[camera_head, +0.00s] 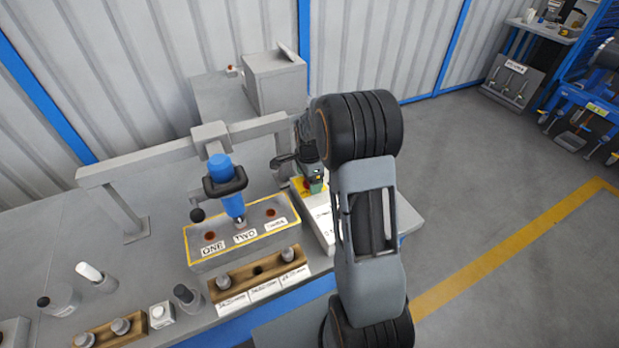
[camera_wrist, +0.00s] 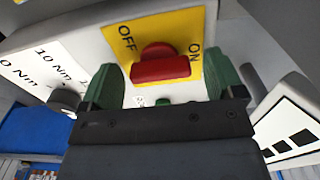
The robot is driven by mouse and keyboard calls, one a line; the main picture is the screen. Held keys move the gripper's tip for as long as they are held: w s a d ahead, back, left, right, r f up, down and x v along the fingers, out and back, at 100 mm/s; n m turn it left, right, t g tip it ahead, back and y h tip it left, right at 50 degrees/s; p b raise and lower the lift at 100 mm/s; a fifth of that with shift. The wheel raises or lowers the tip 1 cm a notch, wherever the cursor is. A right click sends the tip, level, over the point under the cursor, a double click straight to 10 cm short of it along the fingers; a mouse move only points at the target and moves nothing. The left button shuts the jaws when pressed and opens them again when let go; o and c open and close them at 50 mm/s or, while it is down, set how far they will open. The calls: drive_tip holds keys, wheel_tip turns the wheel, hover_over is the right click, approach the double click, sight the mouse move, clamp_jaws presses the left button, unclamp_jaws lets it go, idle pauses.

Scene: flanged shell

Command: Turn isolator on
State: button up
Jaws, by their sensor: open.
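The isolator is a red knob (camera_wrist: 160,65) on a yellow plate (camera_wrist: 145,28) marked OFF on the left and ON on the right in the wrist view. The knob's bar lies roughly crosswise in that view; I cannot tell which mark it points to. My gripper (camera_wrist: 163,80) is open, with one green finger on each side of the knob and clear gaps between. It holds nothing. In the head view my gripper (camera_head: 314,180) is over the yellow plate (camera_head: 298,188), hiding most of the knob.
A blue tool (camera_head: 230,190) hangs left of my gripper above a yellow-edged block (camera_head: 205,255) with labelled holes. A grey frame (camera_head: 150,160) spans behind it. A wooden rack (camera_head: 235,287) stands in front. A white panel with Nm labels (camera_wrist: 35,70) borders the plate.

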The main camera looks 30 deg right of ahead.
wheel_tip(320, 180, up, 14)
idle(0.6)
drive_tip(key=shift+f, duration=0.1)
idle(0.4)
